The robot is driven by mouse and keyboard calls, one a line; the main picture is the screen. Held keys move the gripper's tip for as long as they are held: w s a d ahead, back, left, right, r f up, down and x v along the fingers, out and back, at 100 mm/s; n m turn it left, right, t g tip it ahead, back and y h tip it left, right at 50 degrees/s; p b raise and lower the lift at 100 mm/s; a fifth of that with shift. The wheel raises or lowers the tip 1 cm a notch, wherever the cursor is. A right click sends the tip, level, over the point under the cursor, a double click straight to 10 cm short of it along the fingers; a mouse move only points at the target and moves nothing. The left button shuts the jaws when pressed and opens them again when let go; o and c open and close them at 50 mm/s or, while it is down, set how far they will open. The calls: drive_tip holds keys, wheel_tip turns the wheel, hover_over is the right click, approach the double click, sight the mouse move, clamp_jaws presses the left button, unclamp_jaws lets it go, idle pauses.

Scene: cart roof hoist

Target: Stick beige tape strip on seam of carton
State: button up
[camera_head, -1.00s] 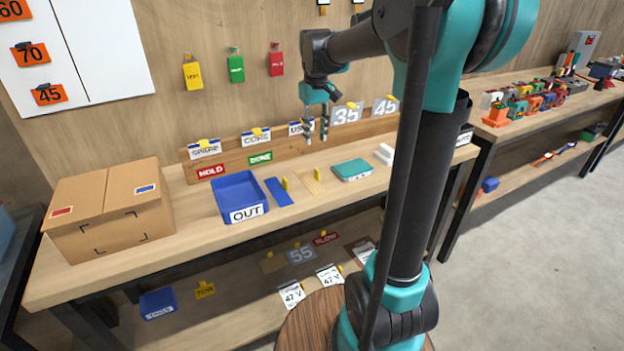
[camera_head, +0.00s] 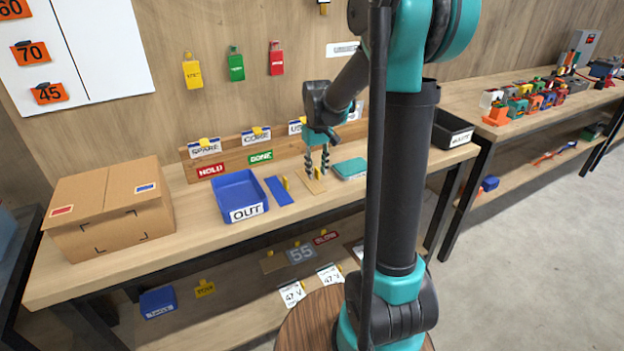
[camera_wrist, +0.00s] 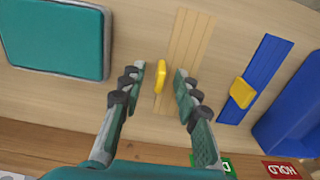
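The beige tape strip (camera_head: 309,182) lies flat on the bench, and a yellow tab (camera_wrist: 161,77) stands at its edge. In the wrist view the strip (camera_wrist: 190,45) runs away beyond the fingers. My gripper (camera_head: 317,166) is open above the strip, pointing down; in the wrist view the fingers (camera_wrist: 160,85) stand on either side of the yellow tab with space between. I cannot tell the exact height. The carton (camera_head: 110,207) stands closed at the left end of the bench, with a seam across its top and dark corner marks on its front.
A blue strip (camera_head: 279,191) with its own yellow tab lies left of the beige one. The blue OUT bin (camera_head: 238,191) stands between it and the carton. A teal pad (camera_head: 350,168) lies to the right. A board with labels (camera_head: 231,165) runs along the back.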

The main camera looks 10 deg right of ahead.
drive_tip(key=shift+f, duration=0.2)
clamp_jaws()
drive_tip(key=shift+r, duration=0.1)
